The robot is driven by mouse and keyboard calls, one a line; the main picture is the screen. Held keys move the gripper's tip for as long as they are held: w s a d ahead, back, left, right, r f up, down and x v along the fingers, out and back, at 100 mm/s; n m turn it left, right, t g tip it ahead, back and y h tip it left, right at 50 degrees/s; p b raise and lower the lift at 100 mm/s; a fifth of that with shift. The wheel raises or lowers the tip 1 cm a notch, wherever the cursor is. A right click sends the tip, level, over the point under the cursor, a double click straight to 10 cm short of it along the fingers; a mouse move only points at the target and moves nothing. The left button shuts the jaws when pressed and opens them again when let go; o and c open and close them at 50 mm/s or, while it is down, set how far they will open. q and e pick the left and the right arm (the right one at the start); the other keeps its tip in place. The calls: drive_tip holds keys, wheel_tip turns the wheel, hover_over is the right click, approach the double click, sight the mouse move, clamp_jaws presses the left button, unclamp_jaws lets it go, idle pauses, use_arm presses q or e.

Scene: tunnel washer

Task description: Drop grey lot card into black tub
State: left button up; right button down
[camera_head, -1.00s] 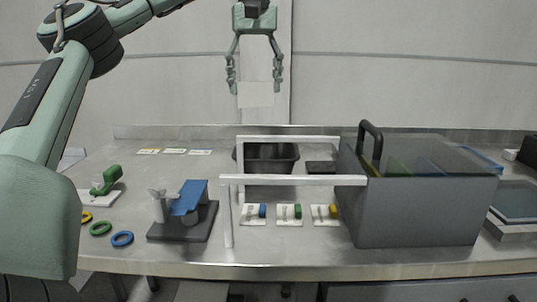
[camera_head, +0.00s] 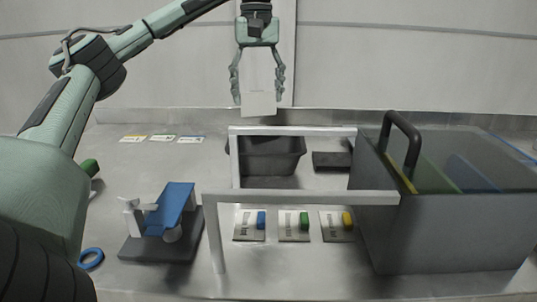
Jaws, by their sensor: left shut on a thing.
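My left gripper (camera_head: 257,92) points down at the top middle, shut on a pale grey card (camera_head: 259,105) that hangs below its fingertips. The black tub (camera_head: 270,168) stands on the metal counter beneath it in the view, behind a white rail frame. The card shows above the tub's far rim in the picture, apart from it. The tub's inside is partly hidden by the upper rail. My right gripper is not in view.
White rails (camera_head: 300,197) cross before the tub. A large grey bin (camera_head: 450,235) with a black handle stands right. A blue-topped stand (camera_head: 172,208) is left. Switch plates (camera_head: 293,226) lie in front, and small cards (camera_head: 163,138) lie at back left. A dark block (camera_head: 331,161) sits beside the tub.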

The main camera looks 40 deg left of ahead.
use_arm(q)
drive_tip(key=shift+f, duration=2.1)
drive_tip(key=o, duration=0.9)
drive_tip(key=shift+o, duration=0.2)
drive_tip(key=shift+r, duration=6)
drive_tip(key=shift+f, duration=0.15)
wheel_tip(320, 180, down, 12)
drive_tip(key=shift+r, duration=0.7)
